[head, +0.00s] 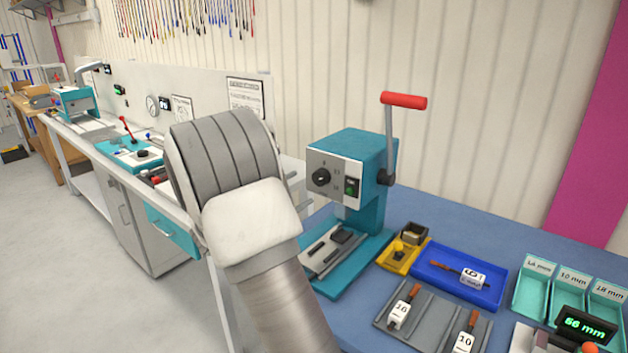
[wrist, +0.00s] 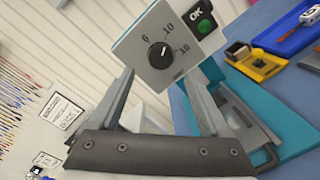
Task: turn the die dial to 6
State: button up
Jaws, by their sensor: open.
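The die dial is a round black knob (wrist: 159,55) on the grey front plate (wrist: 140,68) of a teal press, with labels reading about 6, 10 and 16 around it. Its pale pointer mark leans up and right, roughly toward the 10; the exact setting is hard to tell. In the head view the dial (head: 321,177) sits on the left of the press face. My gripper (wrist: 160,80) is open and empty in the wrist view. Its fingers reach toward the plate, either side of the dial, apparently short of it. In the head view my own arm hides the gripper.
A yellow tray (head: 403,250), blue tray (head: 450,278) and teal bins (head: 533,291) stand to the right. Below the dial is the press bed (head: 330,255).

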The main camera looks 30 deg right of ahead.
aim_at(316, 180)
jog(key=x, duration=0.6)
jog(key=shift+w+d, duration=0.1)
jog(key=shift+d, duration=0.2)
grip_shut()
